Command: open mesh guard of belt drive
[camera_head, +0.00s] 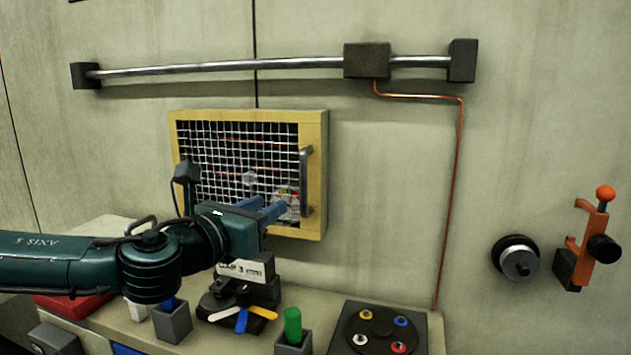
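The mesh guard (318,125) is a yellow frame with a wire grid on the back wall, and it looks closed. Its grey vertical bar handle (306,180) is on the right side of the frame. Parts of the drive show dimly behind the mesh. My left gripper (274,206) is in front of the lower part of the mesh, left of the handle's lower end. Its two blue fingers point right and look apart, with nothing seen between them. It seems not to touch the handle. My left gripper and wrist hide the guard's lower left. My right gripper is not in view.
Below is a bench with a green peg in a grey holder (293,348), a labelled gap gauge block (246,271), and a dark plate with coloured knobs (380,328). A rail (220,68) runs above. A dark knob (516,258) and an orange lever (600,225) are at right.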

